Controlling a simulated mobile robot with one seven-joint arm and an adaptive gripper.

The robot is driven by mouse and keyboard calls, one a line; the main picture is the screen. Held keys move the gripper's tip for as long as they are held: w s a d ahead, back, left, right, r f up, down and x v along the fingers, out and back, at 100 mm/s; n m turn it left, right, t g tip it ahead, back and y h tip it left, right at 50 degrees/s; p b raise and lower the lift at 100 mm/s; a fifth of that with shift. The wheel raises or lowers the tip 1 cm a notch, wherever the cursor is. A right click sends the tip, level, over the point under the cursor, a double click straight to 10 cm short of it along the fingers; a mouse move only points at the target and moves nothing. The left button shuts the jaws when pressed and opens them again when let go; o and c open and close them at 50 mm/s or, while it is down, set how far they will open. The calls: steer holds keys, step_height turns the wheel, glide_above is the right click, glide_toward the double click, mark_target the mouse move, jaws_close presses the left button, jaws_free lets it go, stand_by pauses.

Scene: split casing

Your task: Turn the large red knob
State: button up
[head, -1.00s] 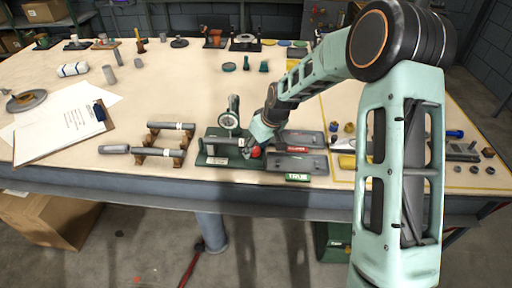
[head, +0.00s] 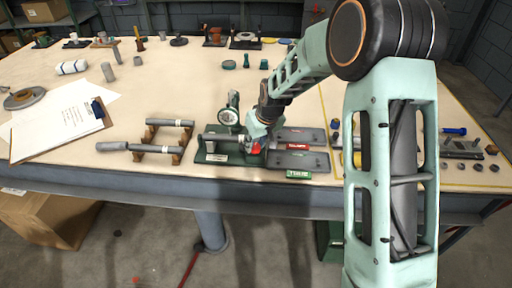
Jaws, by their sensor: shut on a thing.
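The large red knob (head: 252,147) sits at the right end of the green fixture (head: 212,157) near the front edge of the workbench. My gripper (head: 256,138) is at the knob, reaching down from the upper right, and is shut on it. The fingers are small in the view and cover part of the knob. A round dial gauge (head: 228,116) stands upright on the fixture, just left of my gripper. A grey shaft lies across the fixture, left of the knob.
Grey shafts rest on a wooden rack (head: 150,155) at left. A clipboard (head: 60,132) lies further left. Bare tabletop lies behind the fixture.

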steer(key=m+h+b, duration=0.1)
steer(key=m, duration=0.1)
steer(key=m+b, duration=0.1)
steer(key=m, duration=0.2)
steer(key=shift+s+a+h+b, duration=0.1)
steer(key=shift+a+h+b, duration=0.05)
steer(key=shift+h+b, duration=0.25)
stand_by(0.3)
steer(key=o, duration=1.2)
steer(key=shift+c, duration=0.2)
steer(key=shift+r+t, duration=0.1)
steer(key=shift+t, duration=0.2)
steer(key=v, duration=1.1)
steer(key=shift+s+r, duration=0.15)
steer(key=shift+r, duration=0.25)
